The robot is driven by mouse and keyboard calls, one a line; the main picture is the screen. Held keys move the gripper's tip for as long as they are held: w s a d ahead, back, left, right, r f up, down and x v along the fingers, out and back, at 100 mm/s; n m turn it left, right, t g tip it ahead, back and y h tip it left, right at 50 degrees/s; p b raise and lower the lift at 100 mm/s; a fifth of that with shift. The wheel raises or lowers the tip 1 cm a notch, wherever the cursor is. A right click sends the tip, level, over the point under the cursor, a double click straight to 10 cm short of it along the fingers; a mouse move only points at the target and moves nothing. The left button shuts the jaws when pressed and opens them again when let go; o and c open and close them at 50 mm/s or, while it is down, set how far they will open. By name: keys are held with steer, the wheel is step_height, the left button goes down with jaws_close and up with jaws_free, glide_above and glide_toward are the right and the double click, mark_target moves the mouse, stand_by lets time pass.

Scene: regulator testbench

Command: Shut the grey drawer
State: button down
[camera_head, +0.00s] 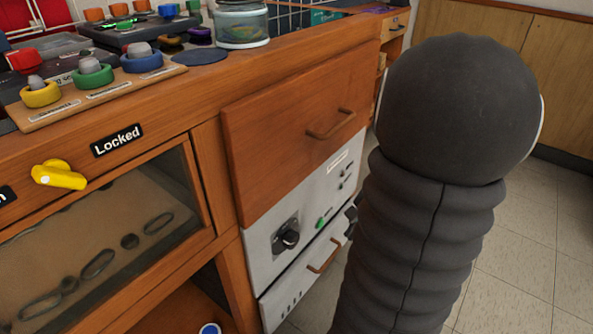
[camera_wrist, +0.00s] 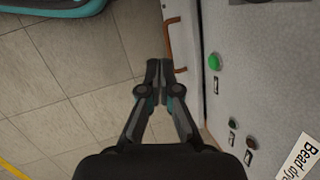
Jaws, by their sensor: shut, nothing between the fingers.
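The grey drawer (camera_head: 300,284) is at the bottom of the bench's right-hand unit in the head view, below a grey control panel. Its front seems to stand out a little from the panel. It has a brown bar handle (camera_head: 324,256). In the wrist view the handle (camera_wrist: 170,46) and drawer front (camera_wrist: 188,35) show at the top. My gripper (camera_wrist: 157,66) is shut and empty, its fingertips just beside the handle; I cannot tell whether they touch. In the head view my dark arm hides most of the gripper and the drawer's right side.
The control panel (camera_head: 307,207) has a black knob (camera_head: 288,237) and a green button (camera_wrist: 214,62). A wooden drawer (camera_head: 290,130) is above it. A yellow handle (camera_head: 58,175) sits left beside a "Locked" label. Tiled floor (camera_head: 530,270) lies open at right.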

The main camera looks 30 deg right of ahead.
steer(key=d+f+m+t+y, duration=0.1)
steer(key=d+f+m+t, duration=0.2)
steer(key=d+f+m, duration=0.7)
steer(key=m+t+b, duration=0.2)
steer(key=m+t, duration=0.1)
steer(key=m, duration=0.3)
glide_toward(344, 216)
steer(key=s+f+x, duration=0.1)
steer(key=x, duration=0.4)
steer(key=shift+w+a+r+h, duration=0.15)
steer(key=shift+w+a+h, duration=0.2)
steer(key=shift+w, duration=0.45)
